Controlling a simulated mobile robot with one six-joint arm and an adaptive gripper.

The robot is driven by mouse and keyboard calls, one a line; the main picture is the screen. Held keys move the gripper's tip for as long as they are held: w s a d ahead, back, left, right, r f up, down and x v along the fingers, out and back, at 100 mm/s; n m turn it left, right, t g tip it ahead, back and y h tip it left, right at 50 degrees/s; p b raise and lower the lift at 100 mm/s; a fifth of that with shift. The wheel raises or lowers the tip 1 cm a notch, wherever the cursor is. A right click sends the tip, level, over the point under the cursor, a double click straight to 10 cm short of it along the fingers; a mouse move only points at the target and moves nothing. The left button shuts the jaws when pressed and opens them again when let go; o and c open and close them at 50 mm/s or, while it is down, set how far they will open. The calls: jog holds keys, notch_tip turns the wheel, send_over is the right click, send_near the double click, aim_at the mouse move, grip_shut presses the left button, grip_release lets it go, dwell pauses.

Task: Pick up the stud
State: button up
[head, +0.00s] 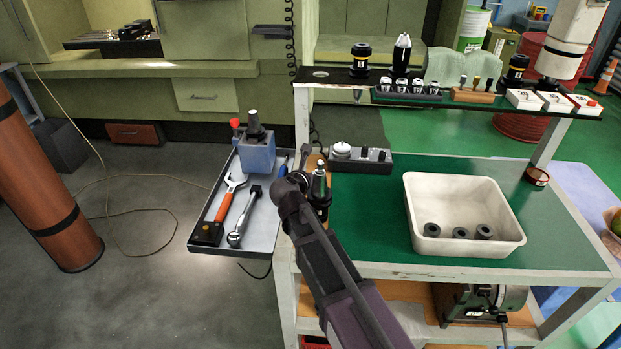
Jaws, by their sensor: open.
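No part is plainly identifiable as the stud at this size. A grey block (360,163) on the green cart top holds a silver round-topped piece (341,150) and small dark pegs, which may include it. A dark tool holder with a pale tapered tip (319,182) stands at the cart's left edge, partly hidden by my arm. My gripper (299,180) is at the end of the dark arm, over the cart's left edge beside this holder. It is open; its fingers are mostly hidden, and no held object shows.
A white bin (412,211) with several dark rings stands on the cart's right. The upper shelf (460,98) carries tool holders, racks and small boxes. Green cart top between block and bin is clear.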

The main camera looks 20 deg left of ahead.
dwell(0.4)
grip_shut()
jog(key=shift+r, duration=0.15)
notch_tip(320, 180, up, 10)
jog(key=p, duration=1)
dwell(0.8)
